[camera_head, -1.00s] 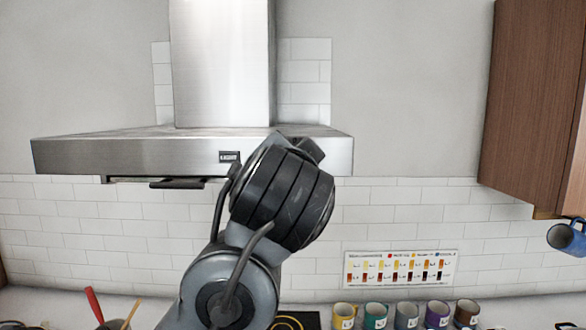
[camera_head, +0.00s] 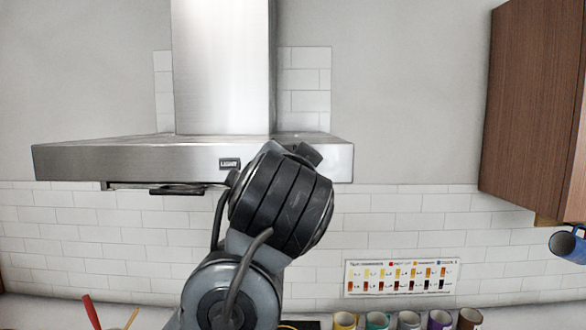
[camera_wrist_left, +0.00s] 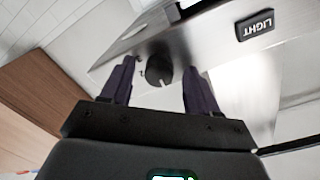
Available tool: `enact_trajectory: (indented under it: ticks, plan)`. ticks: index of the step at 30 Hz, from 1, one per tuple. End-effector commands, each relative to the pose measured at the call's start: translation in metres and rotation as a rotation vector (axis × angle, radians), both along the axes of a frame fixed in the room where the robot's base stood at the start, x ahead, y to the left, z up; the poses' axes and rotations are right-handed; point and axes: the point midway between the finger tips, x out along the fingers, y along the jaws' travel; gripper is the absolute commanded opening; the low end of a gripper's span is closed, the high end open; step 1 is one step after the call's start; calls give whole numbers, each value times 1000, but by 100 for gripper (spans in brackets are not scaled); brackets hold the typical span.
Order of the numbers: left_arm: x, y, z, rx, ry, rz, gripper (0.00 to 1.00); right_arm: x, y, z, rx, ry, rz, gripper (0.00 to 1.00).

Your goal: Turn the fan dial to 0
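The fan dial (camera_wrist_left: 158,67) is a dark round knob with a small pale mark, on the steel front of the range hood (camera_head: 110,160). In the left wrist view my left gripper (camera_wrist_left: 160,70) is open, with one finger on each side of the dial. A gap shows between the dial and each finger; I cannot tell how far the fingertips reach in depth. In the head view my arm hides the dial and gripper. My right gripper is in neither view.
A LIGHT label (camera_wrist_left: 255,25) is right of the dial in the wrist view; the same label (camera_head: 229,163) shows on the hood. A wooden cabinet (camera_head: 530,110) and a blue mug (camera_head: 566,246) are at right. Several mugs (camera_head: 408,320) stand below.

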Motion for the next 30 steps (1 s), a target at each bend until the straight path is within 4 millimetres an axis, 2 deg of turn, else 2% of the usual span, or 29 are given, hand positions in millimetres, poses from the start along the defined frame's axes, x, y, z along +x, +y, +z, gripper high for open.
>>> enact_trajectory:
  ticks: [11, 17, 24, 30]
  plan:
    - [-6, 0, 0, 2, -2, 0, 60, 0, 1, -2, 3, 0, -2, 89]
    - [-33, 1, 0, 1, -4, -2, 60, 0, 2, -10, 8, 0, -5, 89]
    - [-75, 3, 1, 2, -4, -2, 60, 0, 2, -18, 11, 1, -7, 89]
    - [-99, 4, 2, 1, -2, -1, 60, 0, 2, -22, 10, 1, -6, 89]
